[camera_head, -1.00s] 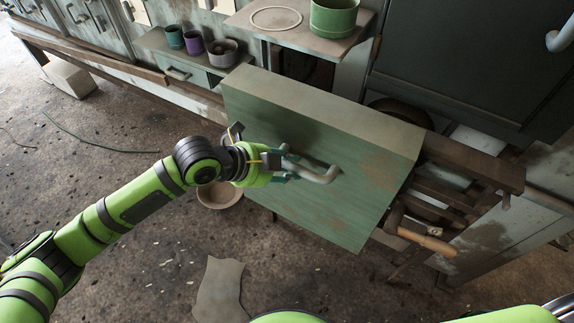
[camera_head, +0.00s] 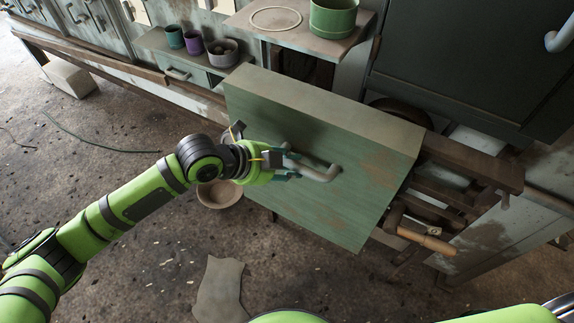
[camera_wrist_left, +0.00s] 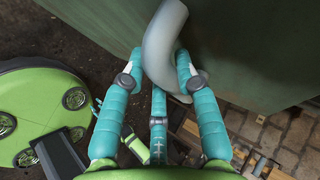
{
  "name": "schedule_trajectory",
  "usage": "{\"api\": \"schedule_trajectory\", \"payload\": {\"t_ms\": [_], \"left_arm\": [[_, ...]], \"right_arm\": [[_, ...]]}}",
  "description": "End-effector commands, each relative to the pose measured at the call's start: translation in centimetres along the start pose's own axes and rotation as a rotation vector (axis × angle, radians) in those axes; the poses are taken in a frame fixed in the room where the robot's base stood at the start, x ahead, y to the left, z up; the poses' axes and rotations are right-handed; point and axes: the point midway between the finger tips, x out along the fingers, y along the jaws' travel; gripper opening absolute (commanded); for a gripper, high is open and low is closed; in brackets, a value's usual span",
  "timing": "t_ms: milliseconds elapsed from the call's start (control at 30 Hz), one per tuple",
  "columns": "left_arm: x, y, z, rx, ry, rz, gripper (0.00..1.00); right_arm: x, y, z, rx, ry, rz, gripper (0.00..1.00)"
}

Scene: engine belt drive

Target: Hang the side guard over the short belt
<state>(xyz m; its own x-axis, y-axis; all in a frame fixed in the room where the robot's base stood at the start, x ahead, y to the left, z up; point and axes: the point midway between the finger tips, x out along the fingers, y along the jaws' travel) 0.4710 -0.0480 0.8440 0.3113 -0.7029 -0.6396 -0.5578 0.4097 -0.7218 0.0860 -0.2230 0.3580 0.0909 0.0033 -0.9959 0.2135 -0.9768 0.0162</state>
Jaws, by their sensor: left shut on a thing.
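The side guard (camera_head: 320,125) is a worn green, box-like cover with rust patches and a grey bent handle (camera_head: 318,172) on its front face. My left gripper (camera_head: 284,164) is shut on the handle. In the left wrist view the teal fingers (camera_wrist_left: 160,66) sit on both sides of the grey handle (camera_wrist_left: 163,40), close to the guard face (camera_wrist_left: 240,50). The guard stands in front of the rusty frame (camera_head: 465,170), slightly tilted in the picture. The short belt is hidden, and I cannot tell whether the guard touches its supports. My right gripper is out of view.
A shelf (camera_head: 300,38) behind the guard holds a green pot (camera_head: 334,18) and a ring (camera_head: 276,19). A wooden-handled tool (camera_head: 425,240) is at the guard's right. A bowl (camera_head: 219,193) and a flat plate (camera_head: 221,290) are lower down. Floor at left is mostly clear.

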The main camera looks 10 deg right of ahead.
Motion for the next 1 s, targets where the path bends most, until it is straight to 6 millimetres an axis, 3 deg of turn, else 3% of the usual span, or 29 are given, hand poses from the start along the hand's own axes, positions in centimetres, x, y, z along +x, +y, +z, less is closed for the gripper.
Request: {"api": "schedule_trajectory", "payload": {"t_ms": [1000], "left_arm": [[1.5, -2.4, 0.6, 0.006, 0.003, -0.014, 0.0]], "right_arm": [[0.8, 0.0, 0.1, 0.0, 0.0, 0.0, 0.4]]}}
